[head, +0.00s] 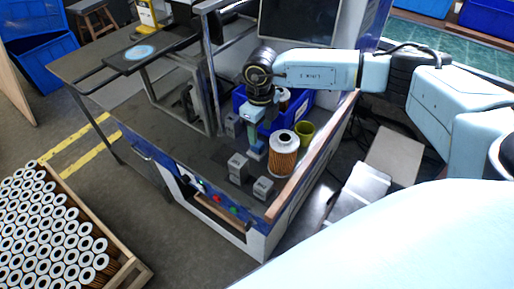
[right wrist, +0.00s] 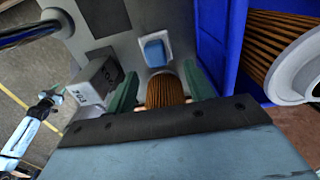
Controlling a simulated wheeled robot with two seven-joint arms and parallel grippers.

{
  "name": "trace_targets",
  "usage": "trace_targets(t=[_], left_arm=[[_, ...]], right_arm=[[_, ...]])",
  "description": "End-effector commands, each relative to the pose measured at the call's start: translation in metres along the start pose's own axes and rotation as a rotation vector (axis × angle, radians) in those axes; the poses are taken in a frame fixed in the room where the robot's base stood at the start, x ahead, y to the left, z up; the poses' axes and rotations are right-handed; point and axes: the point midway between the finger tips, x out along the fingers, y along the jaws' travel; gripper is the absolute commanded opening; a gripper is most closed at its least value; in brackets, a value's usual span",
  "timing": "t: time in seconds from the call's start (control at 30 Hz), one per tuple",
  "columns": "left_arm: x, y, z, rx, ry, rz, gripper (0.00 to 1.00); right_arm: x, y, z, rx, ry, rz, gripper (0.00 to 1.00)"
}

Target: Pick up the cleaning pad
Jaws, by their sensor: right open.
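The cleaning pad (right wrist: 155,52) is a small blue block on a white holder in the right wrist view, just beyond my fingertips and apart from them. In the head view, the pad (head: 257,149) shows only in small part below my right gripper (head: 256,127). My right gripper (right wrist: 160,88) points down at the bench with its two green fingers spread. A brown ribbed cartridge (right wrist: 165,90) shows between the fingers in the picture, its lower part hidden by the gripper body. My left gripper (right wrist: 46,99) is small at the far left of the right wrist view, its jaws unclear.
A large filter cartridge (head: 283,155) stands close right of my right gripper, with a yellow-green cup (head: 304,132) behind it. Grey blocks (head: 238,167) stand in front. A blue bin (head: 240,100) is behind. A crate of cartridges (head: 128,267) stands on the floor.

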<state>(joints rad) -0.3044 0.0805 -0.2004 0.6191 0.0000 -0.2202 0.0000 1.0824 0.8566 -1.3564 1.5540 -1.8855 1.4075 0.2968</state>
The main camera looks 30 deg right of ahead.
Motion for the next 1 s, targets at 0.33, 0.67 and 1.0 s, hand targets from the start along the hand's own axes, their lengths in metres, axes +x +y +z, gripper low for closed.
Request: trace_targets(t=[0.33,0.67,1.0], left_arm=[[-0.001,0.000,0.003,0.000,-0.007,0.000,0.36],[0.000,-0.002,-0.013,0.000,0.019,-0.002,0.36],[0.000,-0.001,-0.006,0.000,0.008,-0.001,0.36]], right_arm=[[0.034,0.005,0.003,0.000,0.002,0.002,0.53],[0.064,0.006,0.004,-0.001,0.000,0.002,0.53],[0.063,0.006,0.004,0.000,0.000,0.002,0.29]])
